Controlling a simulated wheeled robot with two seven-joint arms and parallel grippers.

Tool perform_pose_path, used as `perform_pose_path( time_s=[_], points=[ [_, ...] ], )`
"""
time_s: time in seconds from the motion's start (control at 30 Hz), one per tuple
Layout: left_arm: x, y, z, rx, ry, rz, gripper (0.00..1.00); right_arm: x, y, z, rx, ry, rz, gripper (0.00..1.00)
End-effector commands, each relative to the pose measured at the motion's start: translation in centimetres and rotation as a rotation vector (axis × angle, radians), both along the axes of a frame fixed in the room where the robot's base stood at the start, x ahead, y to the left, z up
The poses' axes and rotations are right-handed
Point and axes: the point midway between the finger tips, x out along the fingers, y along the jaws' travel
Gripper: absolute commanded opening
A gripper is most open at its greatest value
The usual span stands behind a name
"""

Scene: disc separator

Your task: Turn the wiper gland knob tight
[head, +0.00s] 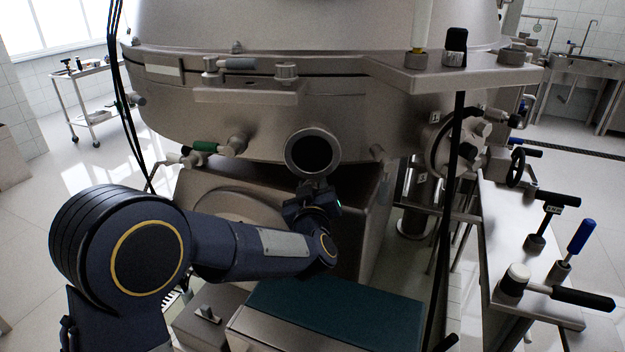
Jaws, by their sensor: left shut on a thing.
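A steel round sight port (312,151) with a dark glass sits on the front of the big steel separator bowl (260,120). My left gripper (312,188) is just below the port's lower rim, pointing up towards it. It is shut on the wiper gland knob under the port. The jaws hide the knob almost wholly, so its turn position cannot be seen. My right gripper is not in view.
A box with a dark teal top (330,312) stands below my left forearm. A steel bench (520,255) with black and blue handles is at the right. A black vertical pole (449,220) stands right of the port. A trolley (90,100) is far left.

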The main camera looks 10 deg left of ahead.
Motion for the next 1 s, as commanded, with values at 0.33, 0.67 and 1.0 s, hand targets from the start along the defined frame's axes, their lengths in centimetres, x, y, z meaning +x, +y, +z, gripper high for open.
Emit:
perform_pose_path(
  time_s=[0.33, 0.67, 1.0],
  points=[
    [-0.1, -0.1, 0.0, 0.315, 0.061, -0.003, 0.12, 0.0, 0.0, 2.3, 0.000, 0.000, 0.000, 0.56],
    [-0.1, 0.0, -0.1, 0.528, 0.099, -0.003, 0.12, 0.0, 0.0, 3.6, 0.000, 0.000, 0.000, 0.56],
    [-0.1, 0.0, -0.3, 0.617, 0.115, -0.003, 0.12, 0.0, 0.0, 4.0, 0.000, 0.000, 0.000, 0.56]
  ],
)
